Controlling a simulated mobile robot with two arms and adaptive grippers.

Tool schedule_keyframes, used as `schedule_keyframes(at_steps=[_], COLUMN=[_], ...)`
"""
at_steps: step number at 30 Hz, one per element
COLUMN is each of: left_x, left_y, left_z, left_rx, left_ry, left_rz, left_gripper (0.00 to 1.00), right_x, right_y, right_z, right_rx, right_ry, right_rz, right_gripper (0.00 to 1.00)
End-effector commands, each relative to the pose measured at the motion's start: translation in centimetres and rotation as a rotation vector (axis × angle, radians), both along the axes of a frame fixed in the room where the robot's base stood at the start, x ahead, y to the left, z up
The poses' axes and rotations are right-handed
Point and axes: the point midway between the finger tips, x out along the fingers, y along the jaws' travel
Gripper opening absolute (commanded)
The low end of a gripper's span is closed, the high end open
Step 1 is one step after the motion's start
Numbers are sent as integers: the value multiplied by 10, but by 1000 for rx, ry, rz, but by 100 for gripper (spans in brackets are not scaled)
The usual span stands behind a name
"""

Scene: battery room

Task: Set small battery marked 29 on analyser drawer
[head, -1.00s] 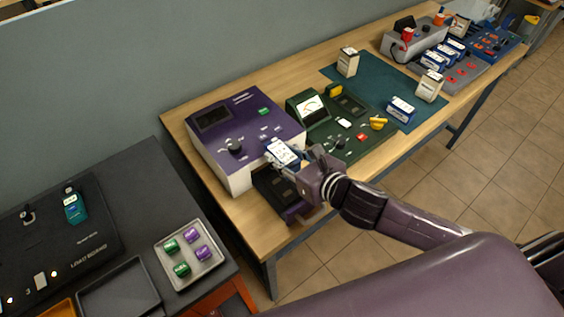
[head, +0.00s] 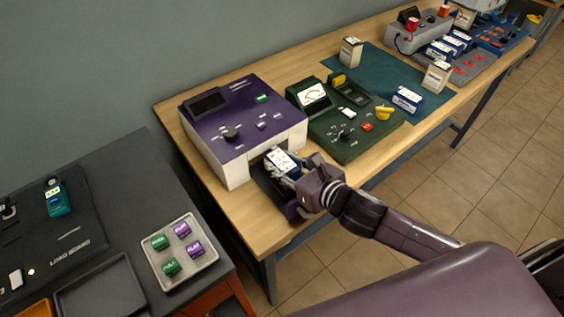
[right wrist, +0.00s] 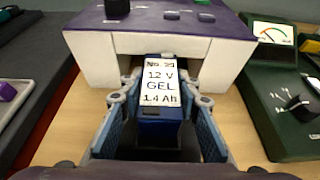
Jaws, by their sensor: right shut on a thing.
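My right gripper (head: 287,172) is shut on a small blue battery (head: 279,160) with a white label. In the right wrist view the battery (right wrist: 160,95) stands between the two blue finger pads; its label reads 12 V GEL 1.4 Ah, and the number line above is foreshortened and hard to read. The analyser (head: 245,128) is a white box with a purple top. Its dark drawer (head: 266,186) sticks out at the front, and the battery is over it, low. I cannot tell whether the battery touches the drawer. The gripper hides part of the drawer. My left gripper is not in view.
A green meter unit (head: 350,140) stands right of the analyser. A blue-and-white battery (head: 406,99) and two cream ones are on or near the teal mat (head: 385,75). A dark bench with a grey tray (head: 205,262) of small blocks is at the left.

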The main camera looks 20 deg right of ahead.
Motion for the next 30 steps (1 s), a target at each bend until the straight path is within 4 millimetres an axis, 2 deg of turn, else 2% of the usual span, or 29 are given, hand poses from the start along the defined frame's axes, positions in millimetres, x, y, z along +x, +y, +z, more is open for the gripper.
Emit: schedule_keyframes(at_steps=[1, 6, 30], left_x=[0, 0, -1], left_y=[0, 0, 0], left_z=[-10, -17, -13], left_rx=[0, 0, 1], left_ry=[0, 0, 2], left_rz=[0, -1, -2], left_gripper=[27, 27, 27], right_x=[1, 1, 0], right_y=[1, 0, 0], right_z=[-7, -13, -12], right_rx=[2, 2, -1], right_ry=[-6, -6, -6], right_rz=[1, 1, 2], right_gripper=[0, 0, 0])
